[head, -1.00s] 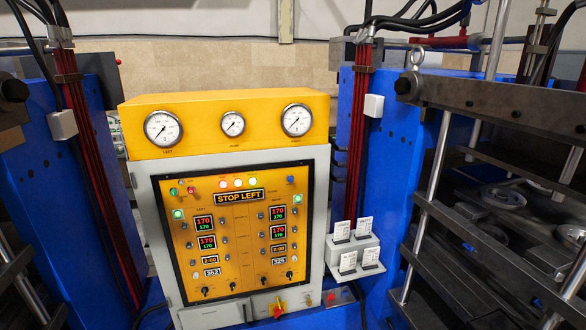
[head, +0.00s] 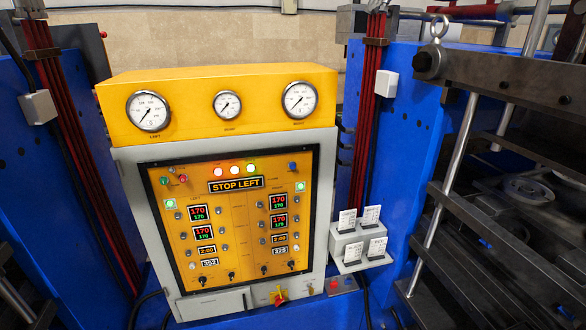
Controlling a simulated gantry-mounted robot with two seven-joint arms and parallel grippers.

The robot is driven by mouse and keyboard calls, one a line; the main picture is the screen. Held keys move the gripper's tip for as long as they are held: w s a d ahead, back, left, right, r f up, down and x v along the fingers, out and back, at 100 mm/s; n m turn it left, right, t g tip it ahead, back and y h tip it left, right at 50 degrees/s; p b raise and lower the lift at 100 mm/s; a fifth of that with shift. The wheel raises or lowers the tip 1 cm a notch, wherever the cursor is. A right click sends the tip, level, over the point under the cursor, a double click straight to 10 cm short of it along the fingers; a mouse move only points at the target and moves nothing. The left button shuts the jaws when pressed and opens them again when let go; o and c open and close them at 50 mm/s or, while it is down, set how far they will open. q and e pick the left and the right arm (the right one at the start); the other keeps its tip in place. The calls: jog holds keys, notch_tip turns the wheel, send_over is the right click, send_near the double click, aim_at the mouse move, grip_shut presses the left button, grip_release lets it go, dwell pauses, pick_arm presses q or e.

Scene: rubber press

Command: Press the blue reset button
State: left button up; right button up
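A display (head: 235,184) below the lamps reads "STOP LEFT". Nothing covers the button. Neither of my grippers shows in the view.
A yellow box with three gauges (head: 228,106) tops the grey cabinet. Blue press frames (head: 400,150) stand on both sides. A small holder with several white cards (head: 362,245) is right of the cabinet. Heavy metal press plates (head: 500,75) fill the right side.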

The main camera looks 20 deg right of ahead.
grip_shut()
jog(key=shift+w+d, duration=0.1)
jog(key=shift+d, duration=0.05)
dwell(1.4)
